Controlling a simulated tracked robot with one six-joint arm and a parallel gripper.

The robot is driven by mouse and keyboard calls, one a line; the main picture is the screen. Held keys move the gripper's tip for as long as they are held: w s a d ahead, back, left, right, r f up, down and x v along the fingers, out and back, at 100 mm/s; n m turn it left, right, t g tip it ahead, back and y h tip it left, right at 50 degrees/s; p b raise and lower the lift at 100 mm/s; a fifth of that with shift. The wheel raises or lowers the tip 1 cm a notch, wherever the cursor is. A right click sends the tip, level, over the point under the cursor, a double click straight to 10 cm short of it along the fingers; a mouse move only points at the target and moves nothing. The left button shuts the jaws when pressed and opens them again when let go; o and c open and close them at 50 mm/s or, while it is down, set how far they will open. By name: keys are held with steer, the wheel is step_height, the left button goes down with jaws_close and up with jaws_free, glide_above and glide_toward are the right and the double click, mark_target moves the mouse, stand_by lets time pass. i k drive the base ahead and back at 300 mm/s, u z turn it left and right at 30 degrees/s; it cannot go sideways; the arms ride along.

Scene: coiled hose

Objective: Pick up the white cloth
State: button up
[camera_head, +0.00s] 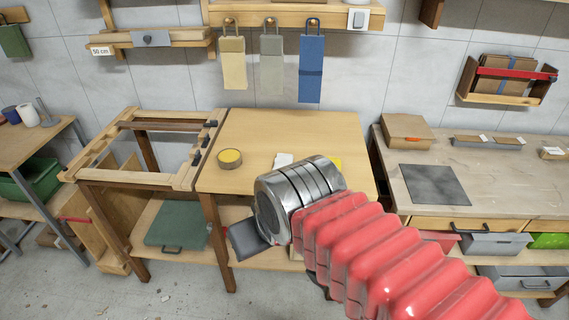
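A small white patch (283,160) lies on the wooden table in the middle, just behind my arm. It may be the white cloth, but only a small part shows and I cannot tell for sure. My arm, with red bellows and a ribbed metal end, reaches in from the lower right and covers the front right part of this table. I cannot make out the fingers of my gripper, nor whether they hold anything.
An open wooden frame (150,180) adjoins on the left, a workbench (480,180) stands right. Cloth-like strips hang on the wall above.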

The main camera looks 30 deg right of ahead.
mark_target(282, 159)
steer(key=i, duration=1)
